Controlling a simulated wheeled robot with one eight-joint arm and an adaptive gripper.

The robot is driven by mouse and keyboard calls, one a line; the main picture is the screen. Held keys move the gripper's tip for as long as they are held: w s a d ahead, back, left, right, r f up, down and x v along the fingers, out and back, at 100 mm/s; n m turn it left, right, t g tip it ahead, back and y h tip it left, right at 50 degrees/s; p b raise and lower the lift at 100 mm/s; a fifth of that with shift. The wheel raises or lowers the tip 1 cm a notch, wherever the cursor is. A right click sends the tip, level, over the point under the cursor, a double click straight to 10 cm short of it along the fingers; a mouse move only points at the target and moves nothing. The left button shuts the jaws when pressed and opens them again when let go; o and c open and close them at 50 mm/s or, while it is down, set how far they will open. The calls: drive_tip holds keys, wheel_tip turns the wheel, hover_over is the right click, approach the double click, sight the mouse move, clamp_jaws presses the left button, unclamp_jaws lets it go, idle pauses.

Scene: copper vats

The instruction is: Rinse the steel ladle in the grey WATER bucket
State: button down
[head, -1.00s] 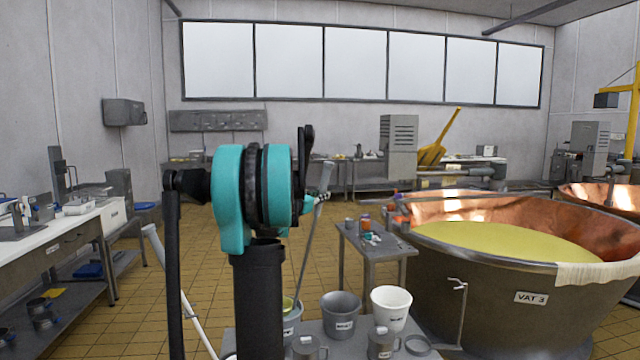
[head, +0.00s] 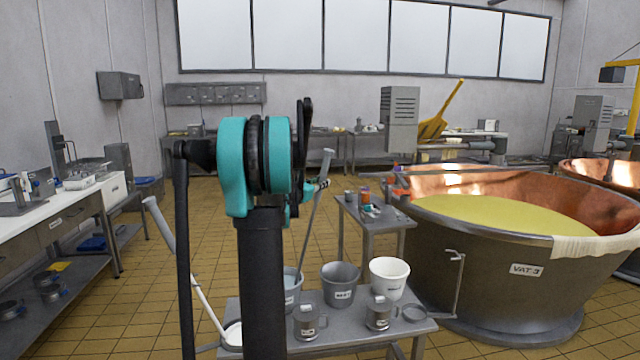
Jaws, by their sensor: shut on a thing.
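My gripper (head: 322,185) is shut on the upper part of the ladle's grey handle (head: 316,210), partly hidden behind my teal and black arm. The handle leans, its top end up and right, and runs down to a grey bucket (head: 292,293) at the left of the low steel table. The ladle's bowl is out of sight. This bucket is partly hidden by my arm and its label cannot be read; its inside looks pale bluish. A second grey bucket (head: 340,287) stands to its right, with a label too small to read surely.
A long white-handled tool (head: 208,306) leans at left. A side table (head: 375,225) and the VAT 3 vat (head: 480,250) stand right.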

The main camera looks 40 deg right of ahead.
drive_tip(key=shift+w+d, duration=0.15)
drive_tip(key=shift+d, duration=0.15)
idle(1.9)
drive_tip(key=shift+a, duration=0.15)
drive_tip(key=shift+s+a, duration=0.45)
drive_tip(key=shift+a, duration=0.3)
idle(0.6)
